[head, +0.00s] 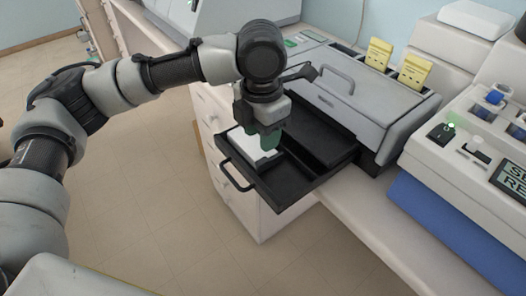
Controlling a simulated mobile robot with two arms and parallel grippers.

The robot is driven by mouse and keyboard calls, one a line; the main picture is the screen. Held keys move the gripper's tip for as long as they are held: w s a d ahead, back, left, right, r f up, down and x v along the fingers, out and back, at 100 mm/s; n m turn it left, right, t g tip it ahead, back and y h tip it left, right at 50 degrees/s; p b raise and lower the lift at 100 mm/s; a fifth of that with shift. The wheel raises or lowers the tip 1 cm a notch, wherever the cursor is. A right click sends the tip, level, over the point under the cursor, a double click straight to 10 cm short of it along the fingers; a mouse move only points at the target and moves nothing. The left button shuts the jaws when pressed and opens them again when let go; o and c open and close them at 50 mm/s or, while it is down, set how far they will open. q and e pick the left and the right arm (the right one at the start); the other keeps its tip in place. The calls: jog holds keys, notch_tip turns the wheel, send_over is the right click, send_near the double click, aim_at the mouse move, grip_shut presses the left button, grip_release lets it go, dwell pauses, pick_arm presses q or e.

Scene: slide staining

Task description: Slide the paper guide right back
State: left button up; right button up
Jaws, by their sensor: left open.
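A black tray (284,197) with a bar handle is pulled out from the front of the grey machine (350,92). A white paper stack (248,146) lies in its left part. My left gripper (262,136) points down over the stack, open, its fingertips close to the paper. Green shows at the fingertips; I cannot tell whether this is finger pads or part of the paper guide. The paper guide cannot be made out clearly, as the gripper covers that part of the tray. My right gripper is not in view.
The tray sticks out past the counter edge, above white drawers (235,196). Two yellow holders (412,72) stand at the back of the grey machine. A white device with a display (485,140) stands at the right. The floor at the front is clear.

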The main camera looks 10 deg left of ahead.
aim_at(262, 161)
pick_arm(q)
jog(key=f, duration=0.4)
jog(key=shift+w, duration=0.2)
notch_tip(262, 161, down, 3)
jog(key=shift+f, duration=0.25)
jog(key=shift+c, duration=0.7)
grip_shut()
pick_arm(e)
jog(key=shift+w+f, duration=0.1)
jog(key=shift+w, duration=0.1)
